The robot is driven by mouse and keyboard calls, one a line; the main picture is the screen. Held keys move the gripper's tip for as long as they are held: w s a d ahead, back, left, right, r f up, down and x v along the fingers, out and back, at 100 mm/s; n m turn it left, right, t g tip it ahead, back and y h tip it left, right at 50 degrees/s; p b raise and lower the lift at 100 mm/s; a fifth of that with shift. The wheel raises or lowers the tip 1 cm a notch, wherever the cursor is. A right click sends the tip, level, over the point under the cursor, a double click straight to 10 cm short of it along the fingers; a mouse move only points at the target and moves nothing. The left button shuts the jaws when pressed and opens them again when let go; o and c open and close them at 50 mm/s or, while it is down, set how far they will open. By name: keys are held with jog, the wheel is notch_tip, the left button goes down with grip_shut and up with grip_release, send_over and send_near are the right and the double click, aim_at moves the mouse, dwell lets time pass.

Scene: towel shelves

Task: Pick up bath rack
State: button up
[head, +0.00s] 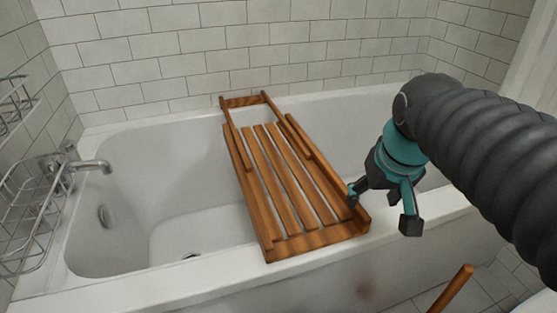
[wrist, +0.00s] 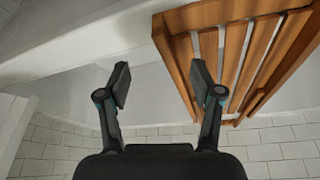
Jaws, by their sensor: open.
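The bath rack (head: 284,183) is a slatted wooden tray lying across the white bathtub, from the far rim to the near rim. My gripper (head: 382,208) is open and empty at the right of the rack's near end. One finger is close to the rack's right near corner in the head view; I cannot tell whether it touches. In the wrist view the rack (wrist: 225,15) is at the upper right. There my gripper (wrist: 159,90) has its fingers spread, with the right finger overlapping the rack's edge in the picture and the left finger over the tub.
The bathtub (head: 120,283) has a wide white rim. A tap (head: 92,166) and wire baskets (head: 30,215) are at the left. Tiled walls close off the back. A wooden stick end (head: 453,288) rises from the tiled floor at the lower right. A pale curtain (head: 535,60) hangs at the right.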

jog(key=w+a+r+n+g+p, duration=0.1)
jog(key=w+a+r+p, duration=0.1)
jog(key=w+r, duration=0.3)
jog(key=w+a+r+n+g+p, duration=0.1)
jog(key=w+a+r+p, duration=0.15)
jog(key=w, duration=0.45)
jog(key=n+g+p, duration=0.1)
jog(key=g+p, duration=0.1)
send_over(310, 147)
jog(key=f, duration=0.5)
jog(key=s+f, duration=0.1)
jog(key=f, duration=0.2)
jog(key=shift+a, duration=0.25)
jog(key=shift+w+d+f+b, duration=0.15)
jog(key=shift+f+b, duration=0.1)
jog(key=shift+f, duration=1.15)
jog(key=shift+w+d+f+b, duration=0.15)
jog(key=shift+f+b, duration=0.1)
jog(key=shift+f, duration=1.1)
jog(key=shift+r, duration=0.1)
grip_shut()
